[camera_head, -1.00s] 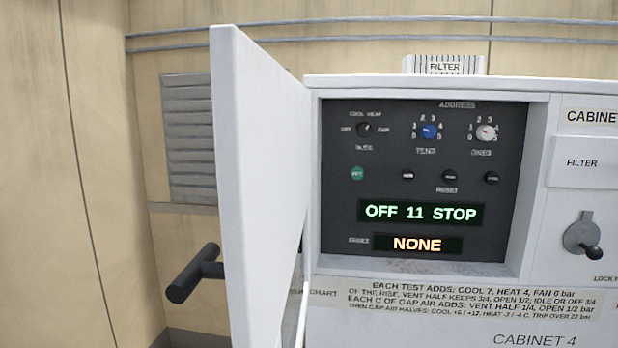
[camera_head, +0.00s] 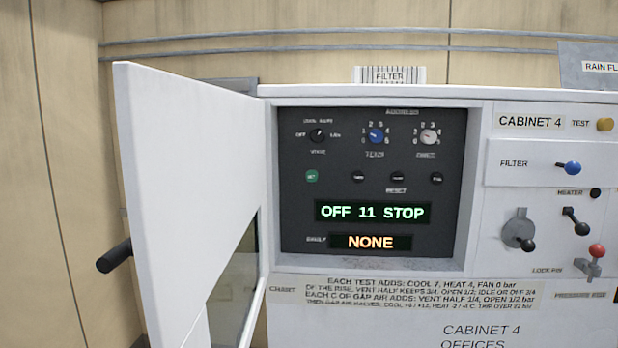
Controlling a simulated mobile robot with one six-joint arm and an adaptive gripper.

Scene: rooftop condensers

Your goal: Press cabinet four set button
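The set button is a small green round button (camera_head: 312,176) at the left of the dark control panel (camera_head: 290,215) on cabinet four (camera_head: 500,290). The panel sits recessed behind an open white door (camera_head: 185,190), which swings out to the left. A green display (camera_head: 372,212) reads "OFF 11 STOP", and an amber display (camera_head: 370,242) below it reads "NONE". A black mode knob (camera_head: 317,135), a blue tens knob (camera_head: 376,135) and a white knob (camera_head: 429,136) sit above the buttons. My gripper is not in view.
The open door with its dark handle (camera_head: 114,256) stands out at the left. Right of the panel are a yellow test knob (camera_head: 605,125), a blue filter knob (camera_head: 572,168), a grey lever (camera_head: 518,230) and a red-knobbed lever (camera_head: 596,251). The space before the panel looks clear.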

